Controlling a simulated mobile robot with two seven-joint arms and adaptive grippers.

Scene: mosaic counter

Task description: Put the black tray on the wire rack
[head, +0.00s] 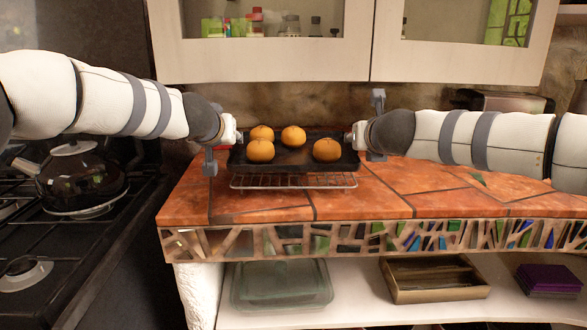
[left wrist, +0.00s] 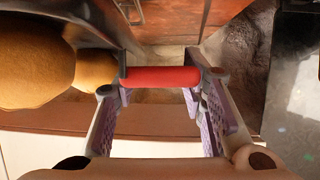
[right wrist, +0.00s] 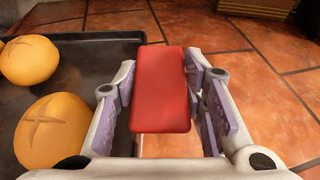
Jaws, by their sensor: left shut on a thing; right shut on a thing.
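The black tray (head: 293,163) carries several round scored buns (head: 327,150) and looks level. It is over the wire rack (head: 295,182), whose front edge shows below it; whether they touch I cannot tell. My left gripper (head: 236,138) is shut on the tray's left red handle (left wrist: 160,77). My right gripper (head: 352,140) is shut on its right red handle (right wrist: 163,90). The tray's dark surface also shows in the right wrist view (right wrist: 95,65). The tray hides most of the rack.
The tiled counter (head: 420,192) is clear in front and to the right. A stove with a black kettle (head: 80,178) stands at left. A toaster (head: 505,101) stands behind my right arm. Cabinets (head: 270,60) hang above; a glass dish (head: 282,285) and wooden box (head: 435,280) are on the lower shelf.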

